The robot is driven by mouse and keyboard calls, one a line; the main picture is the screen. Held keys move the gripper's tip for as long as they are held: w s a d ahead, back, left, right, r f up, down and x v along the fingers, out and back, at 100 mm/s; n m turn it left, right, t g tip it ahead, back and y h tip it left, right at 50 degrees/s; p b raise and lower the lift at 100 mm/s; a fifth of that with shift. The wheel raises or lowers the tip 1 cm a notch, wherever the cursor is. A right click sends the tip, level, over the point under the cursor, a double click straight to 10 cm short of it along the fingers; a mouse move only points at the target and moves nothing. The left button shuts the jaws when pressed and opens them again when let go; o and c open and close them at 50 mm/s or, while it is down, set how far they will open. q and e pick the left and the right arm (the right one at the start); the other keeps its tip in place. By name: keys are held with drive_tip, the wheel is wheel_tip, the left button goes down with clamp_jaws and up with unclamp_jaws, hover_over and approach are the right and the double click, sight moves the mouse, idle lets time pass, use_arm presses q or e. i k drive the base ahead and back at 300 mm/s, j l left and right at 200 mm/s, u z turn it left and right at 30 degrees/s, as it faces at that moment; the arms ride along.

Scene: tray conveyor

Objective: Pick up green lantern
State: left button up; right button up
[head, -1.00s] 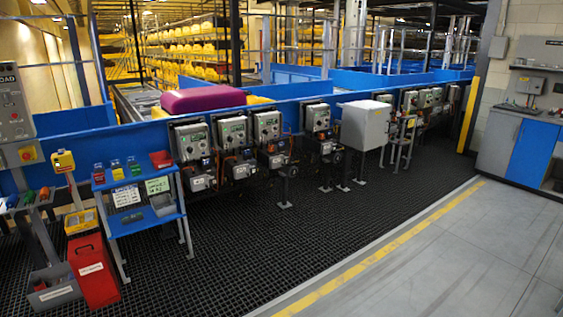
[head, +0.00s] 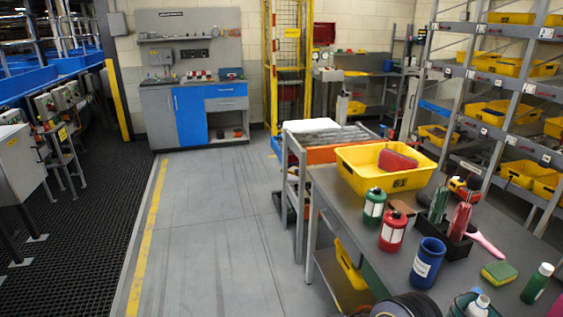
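The green lantern (head: 374,207) stands upright on the grey workbench (head: 330,187) in the right half of the head view. It has a green top and base with a pale middle. A similar red lantern (head: 392,231) stands just in front of it, to the right, close by. Neither of my grippers shows in the head view. Nothing hides the green lantern except perhaps a little of its right edge.
A yellow tote (head: 368,181) sits behind the lanterns. A blue cup (head: 427,264), a black caddy with bottles (head: 452,238), a yellow-green sponge (head: 498,273) and a green bottle (head: 537,284) crowd the bench's right. Open floor (head: 225,245) lies left of the bench.

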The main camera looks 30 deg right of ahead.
sight(374, 206)
drive_tip(key=i+l+z, duration=0.1)
drive_tip(key=i+z, duration=0.25)
drive_tip(key=i, duration=0.45)
drive_tip(key=i+j+z, duration=0.1)
drive_tip(key=i+z, duration=0.25)
drive_tip(key=i, duration=0.5)
drive_tip(key=i+z, duration=0.35)
drive_tip(key=i+j+z, duration=0.15)
drive_tip(key=i+z, duration=0.2)
drive_tip(key=i, duration=0.15)
drive_tip(key=i+z, duration=0.15)
drive_tip(key=z, duration=0.25)
drive_tip(key=i+z, duration=0.15)
drive_tip(key=z, duration=0.25)
drive_tip(key=i+j+z, duration=0.1)
drive_tip(key=z, duration=0.35)
drive_tip(key=i+j+z, duration=0.1)
drive_tip(key=z, duration=0.3)
drive_tip(key=i+j+z, duration=0.1)
drive_tip(key=z, duration=0.15)
drive_tip(key=i+j+z, duration=0.1)
drive_tip(key=z, duration=0.2)
drive_tip(key=i, duration=0.1)
